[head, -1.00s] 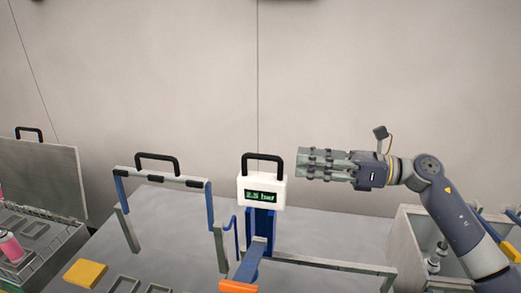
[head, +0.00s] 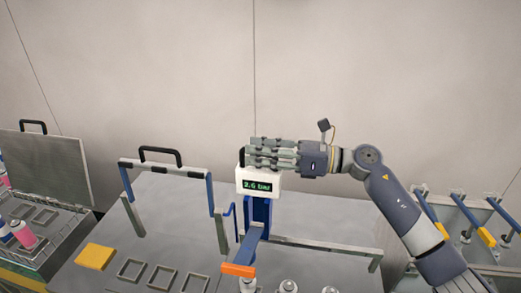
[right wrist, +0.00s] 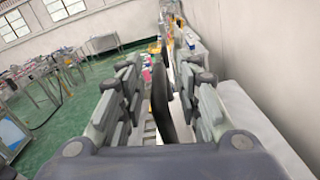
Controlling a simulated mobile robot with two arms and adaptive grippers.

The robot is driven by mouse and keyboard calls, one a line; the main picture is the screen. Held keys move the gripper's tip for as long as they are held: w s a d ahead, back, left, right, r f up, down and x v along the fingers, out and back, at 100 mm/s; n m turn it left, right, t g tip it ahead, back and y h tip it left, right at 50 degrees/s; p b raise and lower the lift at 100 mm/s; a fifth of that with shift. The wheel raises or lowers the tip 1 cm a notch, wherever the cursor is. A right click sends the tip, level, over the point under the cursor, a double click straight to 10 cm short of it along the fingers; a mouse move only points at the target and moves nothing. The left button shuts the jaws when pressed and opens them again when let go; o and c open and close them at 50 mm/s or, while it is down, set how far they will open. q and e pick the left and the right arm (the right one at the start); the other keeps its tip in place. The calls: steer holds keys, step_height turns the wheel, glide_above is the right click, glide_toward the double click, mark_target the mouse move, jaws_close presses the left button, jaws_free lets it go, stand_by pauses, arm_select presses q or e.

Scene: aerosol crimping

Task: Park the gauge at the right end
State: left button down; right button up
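The gauge (head: 257,185) is a white box with a green display that reads about 2.6 bar. It sits on a blue post (head: 261,211) at the left part of a grey rail (head: 325,247). Its black loop handle (head: 243,153) is partly hidden behind my right gripper (head: 251,155). In the right wrist view the handle (right wrist: 160,95) stands between the fingers of the right gripper (right wrist: 162,75), which are apart, with gaps visible on both sides. My left gripper is in neither view.
An orange block (head: 237,270) is at the front of a blue bar. Left of the gauge stands a frame with a black handle (head: 160,152). A yellow block (head: 95,256) and empty square frames lie on the grey table (head: 180,215).

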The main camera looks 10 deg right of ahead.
jaws_close()
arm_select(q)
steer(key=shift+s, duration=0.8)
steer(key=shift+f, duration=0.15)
